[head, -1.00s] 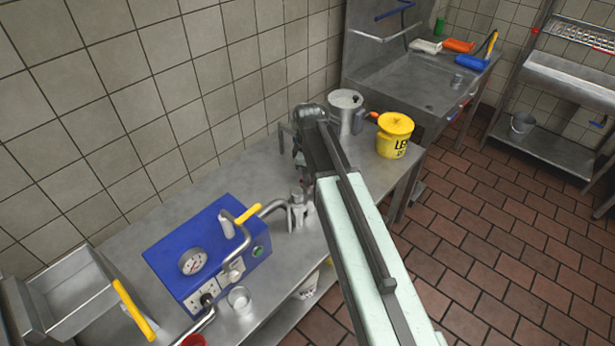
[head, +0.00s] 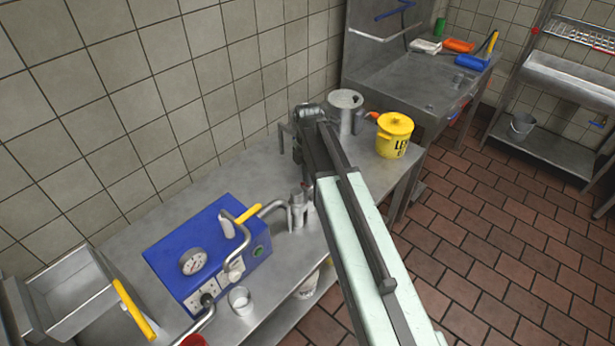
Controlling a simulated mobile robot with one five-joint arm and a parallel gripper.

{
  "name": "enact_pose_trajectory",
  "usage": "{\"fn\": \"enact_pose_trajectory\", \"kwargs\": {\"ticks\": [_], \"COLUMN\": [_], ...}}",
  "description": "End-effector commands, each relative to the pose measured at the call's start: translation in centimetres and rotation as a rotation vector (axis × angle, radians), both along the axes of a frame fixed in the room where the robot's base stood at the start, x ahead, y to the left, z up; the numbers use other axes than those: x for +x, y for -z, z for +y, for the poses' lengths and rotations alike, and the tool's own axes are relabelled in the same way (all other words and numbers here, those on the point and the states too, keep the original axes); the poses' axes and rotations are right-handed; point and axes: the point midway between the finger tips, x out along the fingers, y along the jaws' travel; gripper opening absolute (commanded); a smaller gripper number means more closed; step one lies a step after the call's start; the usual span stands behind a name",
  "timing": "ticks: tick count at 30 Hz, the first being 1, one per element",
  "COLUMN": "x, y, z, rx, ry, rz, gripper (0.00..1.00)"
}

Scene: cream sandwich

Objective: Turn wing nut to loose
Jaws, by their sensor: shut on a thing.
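My gripper (head: 304,190) shows only in part beside the arm, low at the top of this fitting. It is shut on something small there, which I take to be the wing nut. The wing nut itself is too small and covered to make out, and so is how far it is turned.
A steel pot (head: 344,100) and a yellow lidded bucket (head: 394,136) stand beyond my arm on the table (head: 180,205). A steel tray (head: 70,290) is at the left.

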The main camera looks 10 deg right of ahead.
Motion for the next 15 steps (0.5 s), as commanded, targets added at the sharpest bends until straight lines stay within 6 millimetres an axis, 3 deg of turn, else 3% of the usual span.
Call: {"fn": "enact_pose_trajectory", "kwargs": {"ticks": [15], "x": [-0.01], "y": [0.0], "z": [-0.04], "rx": [0.0], "ry": [-0.057], "rz": [0.0], "gripper": [0.0]}}
